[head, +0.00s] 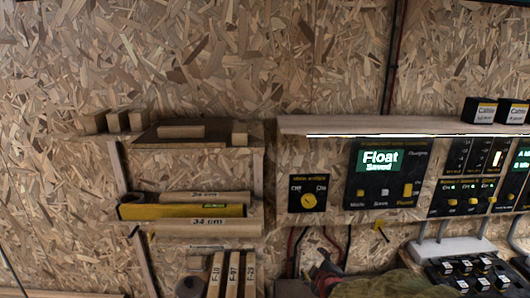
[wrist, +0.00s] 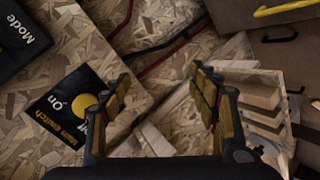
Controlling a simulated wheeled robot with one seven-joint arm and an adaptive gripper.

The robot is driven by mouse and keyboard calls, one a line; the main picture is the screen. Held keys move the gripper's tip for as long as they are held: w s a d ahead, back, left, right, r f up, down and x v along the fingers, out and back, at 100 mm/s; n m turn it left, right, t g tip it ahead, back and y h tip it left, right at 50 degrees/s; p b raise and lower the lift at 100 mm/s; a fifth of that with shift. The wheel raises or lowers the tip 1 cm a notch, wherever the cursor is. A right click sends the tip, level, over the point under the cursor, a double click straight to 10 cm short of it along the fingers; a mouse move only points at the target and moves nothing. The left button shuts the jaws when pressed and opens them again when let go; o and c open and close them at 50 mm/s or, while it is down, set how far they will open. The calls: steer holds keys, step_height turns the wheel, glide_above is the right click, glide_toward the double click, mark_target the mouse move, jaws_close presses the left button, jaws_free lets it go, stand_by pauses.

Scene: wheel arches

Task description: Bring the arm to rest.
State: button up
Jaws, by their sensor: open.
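My gripper (wrist: 160,98) shows in the wrist view with its two fingers spread apart and nothing between them. The main switch plate (wrist: 52,112), black with a yellow knob, lies just left of the left finger, and the finger partly covers the knob. I cannot tell from this view whether they touch. In the head view the main switch (head: 308,194) is on the board wall, left of the charger panel. A dark shape with red low in the middle of the head view is too unclear to name.
The charger panel (head: 385,172) reads "Float Saved" under a wooden shelf (head: 400,126) with a lit strip. A rack (head: 202,212) with labelled wooden bars stands at left. Black and red cables (wrist: 165,42) run along the wall. A battery tray (head: 478,272) sits at lower right.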

steer(key=s+r+m+g, duration=0.2)
steer(key=s+m+g, duration=0.6)
steer(key=s, duration=1.4)
steer(key=s+r+m+t, duration=0.1)
steer(key=s+r+m, duration=0.2)
steer(key=s+r, duration=1)
steer(key=shift+s+d+m+t+p, duration=0.3)
steer(key=shift+s+m+p, duration=0.1)
steer(key=shift+s, duration=0.65)
steer(key=shift+c, duration=0.2)
